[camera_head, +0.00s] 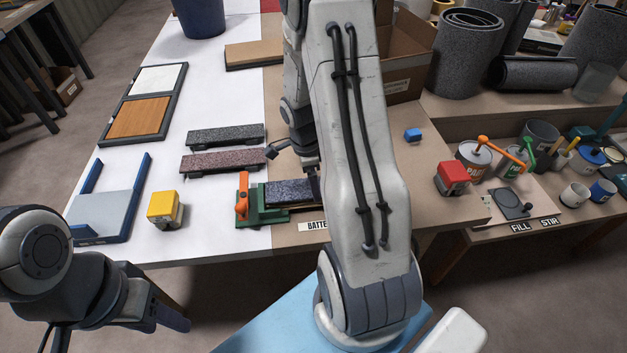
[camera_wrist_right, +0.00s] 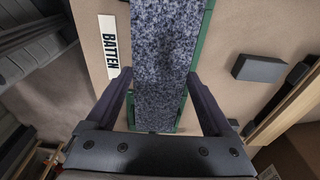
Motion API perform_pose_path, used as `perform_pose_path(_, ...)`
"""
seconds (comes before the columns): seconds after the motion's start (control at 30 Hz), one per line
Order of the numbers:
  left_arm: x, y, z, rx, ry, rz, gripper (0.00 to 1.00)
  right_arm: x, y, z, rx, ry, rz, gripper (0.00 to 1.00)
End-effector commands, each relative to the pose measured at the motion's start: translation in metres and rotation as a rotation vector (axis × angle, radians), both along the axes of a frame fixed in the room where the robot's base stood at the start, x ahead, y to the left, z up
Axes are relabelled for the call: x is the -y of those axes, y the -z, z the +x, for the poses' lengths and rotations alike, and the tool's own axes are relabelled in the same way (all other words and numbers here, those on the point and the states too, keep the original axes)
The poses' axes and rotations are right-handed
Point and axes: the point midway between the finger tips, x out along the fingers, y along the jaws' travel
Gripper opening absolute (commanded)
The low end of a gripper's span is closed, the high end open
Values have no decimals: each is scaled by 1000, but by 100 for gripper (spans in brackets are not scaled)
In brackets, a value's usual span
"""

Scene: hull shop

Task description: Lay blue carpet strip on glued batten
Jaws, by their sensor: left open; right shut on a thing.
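The blue speckled carpet strip (camera_head: 287,192) lies lengthwise along the green jig (camera_head: 245,219), which has an orange handle (camera_head: 242,196). In the right wrist view, the strip (camera_wrist_right: 165,45) runs between the fingers of my right gripper (camera_wrist_right: 159,76), which is shut on its sides. The green jig edge (camera_wrist_right: 205,35) shows beside it. The batten's glued face is hidden under the strip, and I cannot tell whether they touch all along. My right arm hides part of the jig in the head view. My left gripper (camera_head: 122,318) is open and empty, low in front of the table.
Grey (camera_head: 226,135) and reddish (camera_head: 223,160) carpet-topped pieces lie left of the jig. A yellow-topped tool (camera_head: 164,208) and a blue-sided tray (camera_head: 104,205) stand further left. A red-topped block (camera_head: 452,177) and paint cans (camera_head: 473,160) stand right. White table surface is free between.

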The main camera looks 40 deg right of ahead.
Motion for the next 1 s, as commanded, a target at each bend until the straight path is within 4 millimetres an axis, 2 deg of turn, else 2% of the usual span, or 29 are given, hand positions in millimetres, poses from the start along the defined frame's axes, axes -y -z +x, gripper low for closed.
perform_pose_path(1.0, 0, 12, 0, 0, 0, 0, 50, 0, 10, 0, 0, 0, 0, 30)
